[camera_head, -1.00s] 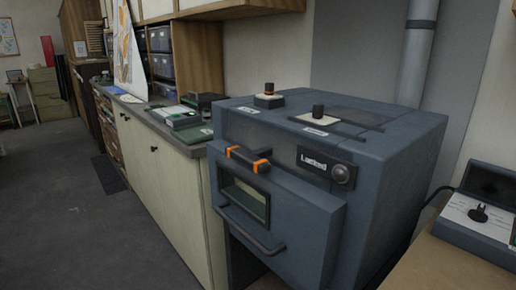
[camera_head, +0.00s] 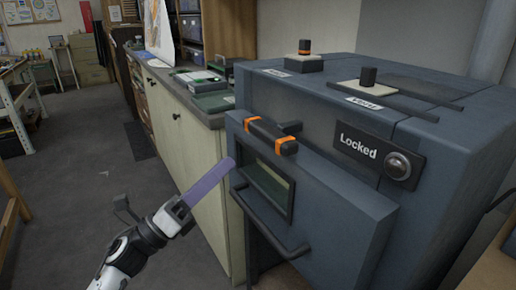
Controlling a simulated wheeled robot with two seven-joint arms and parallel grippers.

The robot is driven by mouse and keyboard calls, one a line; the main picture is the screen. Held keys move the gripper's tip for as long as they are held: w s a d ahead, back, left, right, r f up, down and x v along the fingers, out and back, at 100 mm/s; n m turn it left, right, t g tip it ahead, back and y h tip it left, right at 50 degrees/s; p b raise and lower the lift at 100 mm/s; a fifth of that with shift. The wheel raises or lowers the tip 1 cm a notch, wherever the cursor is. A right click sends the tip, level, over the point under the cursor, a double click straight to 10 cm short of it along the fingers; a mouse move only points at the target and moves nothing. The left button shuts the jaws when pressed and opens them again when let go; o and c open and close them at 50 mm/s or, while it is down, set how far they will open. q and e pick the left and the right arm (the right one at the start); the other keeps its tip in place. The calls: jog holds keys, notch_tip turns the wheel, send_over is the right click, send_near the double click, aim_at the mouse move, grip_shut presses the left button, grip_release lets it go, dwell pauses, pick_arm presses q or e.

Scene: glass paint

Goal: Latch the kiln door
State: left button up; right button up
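The blue-grey kiln (camera_head: 440,150) fills the right side of the head view. Its front door (camera_head: 335,225) has a small window (camera_head: 268,188) and a dark bar handle (camera_head: 268,235) below it. A dark latch lever with orange bands (camera_head: 268,135) lies across the door's upper edge. A plate reading "Locked" (camera_head: 358,146) with a round knob or lamp (camera_head: 398,165) sits to its right. My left gripper (camera_head: 178,212) is left of the door, apart from it. A purple strip (camera_head: 208,184) extends from it towards the door; its grip is unclear. My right gripper is out of view.
Two dark knobs on pale plates, one at the back (camera_head: 304,57) and one nearer (camera_head: 367,80), stand on the kiln top. A counter with a pale cabinet (camera_head: 190,150) adjoins it on the left. The grey floor (camera_head: 70,190) at left is mostly clear.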

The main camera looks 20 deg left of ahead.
aim_at(259, 135)
pick_arm(q)
notch_tip(259, 135, up, 8)
jog(key=s+a+m+g+h+b, duration=0.15)
jog(key=m+g, duration=0.35)
jog(key=m, duration=1.1)
jog(key=s+r+m+g+h+b, duration=0.15)
jog(key=m+g, duration=0.45)
jog(key=m, duration=0.9)
jog(key=p+x, duration=0.1)
jog(key=x, duration=0.5)
jog(key=p+x, duration=0.1)
jog(key=x, duration=0.2)
jog(key=shift+w+d+f+p, duration=0.1)
jog(key=shift+d+f+p, duration=0.05)
jog(key=shift+f+p, duration=0.2)
jog(key=shift+w+d+f, duration=0.1)
jog(key=shift+w+d, duration=0.1)
jog(key=shift+d, duration=0.15)
jog(key=shift+c, duration=0.5)
grip_shut()
